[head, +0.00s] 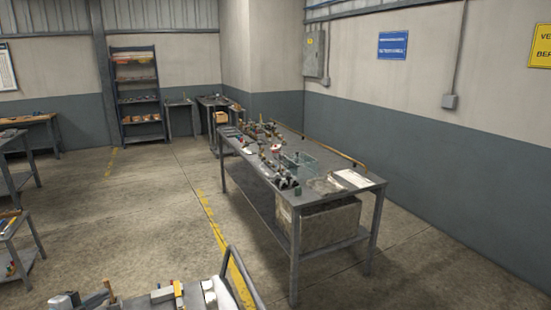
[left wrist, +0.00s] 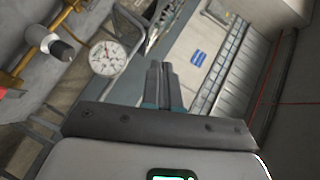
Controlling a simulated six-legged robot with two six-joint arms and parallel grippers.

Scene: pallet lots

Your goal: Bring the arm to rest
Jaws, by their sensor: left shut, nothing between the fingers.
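My left gripper (left wrist: 165,85) shows in the left wrist view, with its two dark fingers together and nothing between them. My right gripper is in neither view.
A round dial gauge (left wrist: 108,58) and a yellow pipe (left wrist: 12,80) are left of the fingers in the wrist view. A long workbench (head: 290,195) with many small parts stands ahead. A shelf rack (head: 138,98) is at the back; open floor (head: 150,190) lies left.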

